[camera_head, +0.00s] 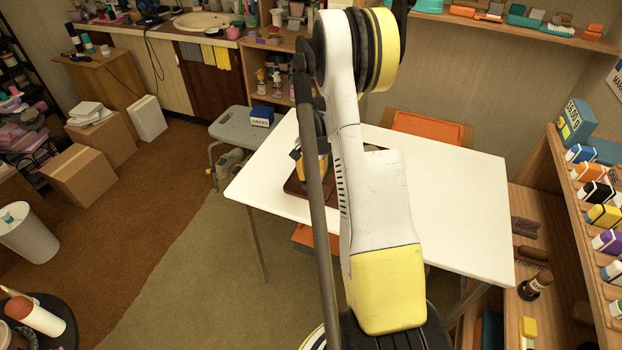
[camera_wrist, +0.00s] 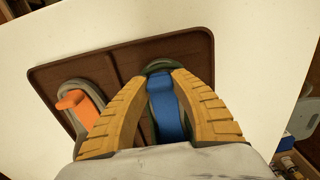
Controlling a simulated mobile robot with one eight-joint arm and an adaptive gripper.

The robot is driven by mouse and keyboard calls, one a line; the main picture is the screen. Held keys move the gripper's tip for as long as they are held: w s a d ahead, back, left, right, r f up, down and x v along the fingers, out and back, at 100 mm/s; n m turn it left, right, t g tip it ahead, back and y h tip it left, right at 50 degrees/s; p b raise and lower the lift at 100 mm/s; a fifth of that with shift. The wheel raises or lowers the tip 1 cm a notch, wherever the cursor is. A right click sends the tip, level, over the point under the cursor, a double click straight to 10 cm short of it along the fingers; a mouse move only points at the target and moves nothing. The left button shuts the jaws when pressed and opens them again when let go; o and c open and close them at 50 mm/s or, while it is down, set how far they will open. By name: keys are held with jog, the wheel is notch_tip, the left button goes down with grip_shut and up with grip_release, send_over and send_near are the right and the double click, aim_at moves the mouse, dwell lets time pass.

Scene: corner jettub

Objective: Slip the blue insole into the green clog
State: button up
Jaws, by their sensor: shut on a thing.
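My gripper (camera_wrist: 162,77) points down over a brown tray, its two yellow ribbed fingers shut on the blue insole (camera_wrist: 168,108). The insole lies lengthwise between the fingers, over the dark green clog (camera_wrist: 157,65) in the tray's right compartment. The clog's rim shows past the insole's far end and along its left side; the fingers hide much of the rest. I cannot tell whether the insole touches the clog's bottom. In the head view my arm hides the insole and clog, and only part of my gripper (camera_head: 314,166) shows.
The brown tray (camera_wrist: 120,62) lies on a white table (camera_head: 450,190). Its left compartment holds a grey-green shoe (camera_wrist: 92,90) with an orange piece (camera_wrist: 78,102). A grey stool (camera_head: 240,125) with a blue box stands beyond the table; shelves (camera_head: 560,180) stand to the right.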

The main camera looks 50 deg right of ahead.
jog(key=o, duration=1)
notch_tip(320, 180, up, 12)
jog(key=a+r+n+t, duration=0.1)
jog(key=a+r+n, duration=0.2)
jog(key=a+r, duration=0.5)
jog(key=s+a+r+n+t+h, duration=0.1)
jog(key=s+a+r+n, duration=0.15)
jog(key=a, duration=0.35)
jog(key=s+a+r+n+t, duration=0.1)
jog(key=a+r, duration=0.2)
jog(key=a, duration=0.3)
jog(key=s+a+n+t, duration=0.1)
jog(key=s+a+n, duration=0.1)
jog(key=s+a, duration=0.1)
jog(key=s+a+n+t, duration=0.1)
jog(key=s+a+n, duration=0.1)
jog(key=a, duration=0.4)
jog(key=s+a+n+t+y, duration=0.1)
jog(key=s+a+n+t, duration=0.1)
jog(key=s+a, duration=0.3)
jog(key=shift+r+n, duration=0.25)
jog(key=shift+n, duration=0.3)
